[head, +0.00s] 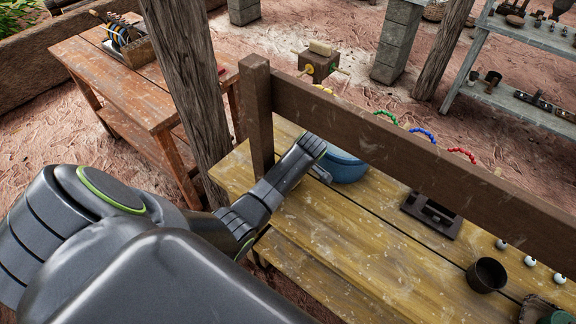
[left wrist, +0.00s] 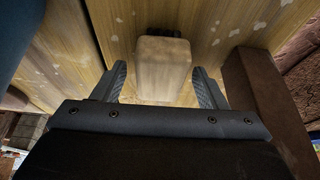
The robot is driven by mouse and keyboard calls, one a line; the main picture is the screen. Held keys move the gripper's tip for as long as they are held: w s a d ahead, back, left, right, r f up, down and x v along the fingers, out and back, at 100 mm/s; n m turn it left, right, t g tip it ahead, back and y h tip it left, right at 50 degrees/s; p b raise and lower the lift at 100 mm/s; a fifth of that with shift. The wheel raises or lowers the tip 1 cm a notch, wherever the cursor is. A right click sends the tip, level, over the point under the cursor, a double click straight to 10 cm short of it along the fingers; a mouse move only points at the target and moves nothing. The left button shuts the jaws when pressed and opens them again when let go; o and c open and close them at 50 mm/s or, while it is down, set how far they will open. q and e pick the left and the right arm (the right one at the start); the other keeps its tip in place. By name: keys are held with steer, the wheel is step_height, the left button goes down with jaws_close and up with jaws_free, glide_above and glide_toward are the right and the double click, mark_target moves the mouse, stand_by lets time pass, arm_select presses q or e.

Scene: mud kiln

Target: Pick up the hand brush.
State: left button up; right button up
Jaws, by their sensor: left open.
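In the left wrist view a pale wooden block with a dark strip at its far edge, which looks like the hand brush (left wrist: 163,62), lies on the yellow wooden table (left wrist: 225,22). My left gripper (left wrist: 160,78) is open, with one finger on each side of the block. I cannot tell whether the fingers touch it. In the head view my left gripper (head: 319,166) is low over the table (head: 330,220), beside a blue bowl (head: 345,168); my arm hides the brush there. My right gripper is in neither view.
A brown wooden rail (head: 390,135) crosses above the table behind my left gripper, and a thick post (head: 185,90) stands at left. A dark cup (head: 486,275), small white-and-black balls (head: 531,261) and a dark tray (head: 432,214) are on the table's right part.

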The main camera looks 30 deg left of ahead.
arm_select(q)
steer(key=shift+a+f, duration=0.1)
steer(key=shift+f, duration=0.15)
steer(key=shift+c, duration=0.5)
steer(key=c, duration=0.9)
steer(key=shift+c, duration=0.4)
steer(key=shift+r, duration=0.15)
